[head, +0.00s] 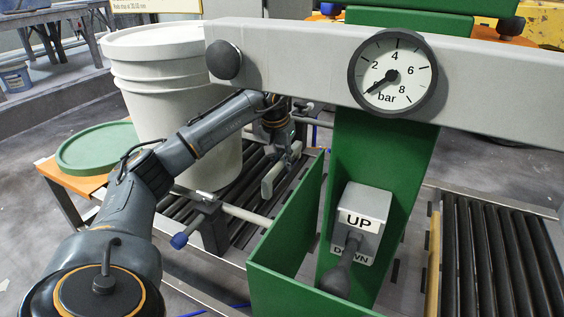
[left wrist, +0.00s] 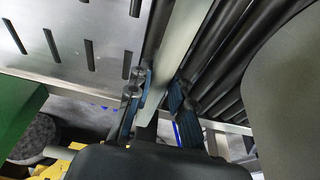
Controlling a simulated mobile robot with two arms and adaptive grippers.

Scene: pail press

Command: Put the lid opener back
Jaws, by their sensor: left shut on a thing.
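My left arm reaches in front of the white pail to the roller bed. My left gripper (head: 284,150) is shut on a pale grey bar, which looks like the lid opener (head: 272,181). The bar hangs down over the rollers, right of the pail and left of the green press frame. In the left wrist view the bar (left wrist: 178,45) runs away between the two blue-padded fingers (left wrist: 157,100). The part inside the grip is partly hidden, and I cannot tell whether its far end touches anything. My right gripper is out of view.
A white pail (head: 170,85) stands on the rollers. A green round disc (head: 98,148) lies on an orange-topped stand at left. The grey press beam (head: 300,58) with a gauge crosses above. The green walls (head: 290,225) and an UP/DOWN lever box (head: 358,215) stand close at right.

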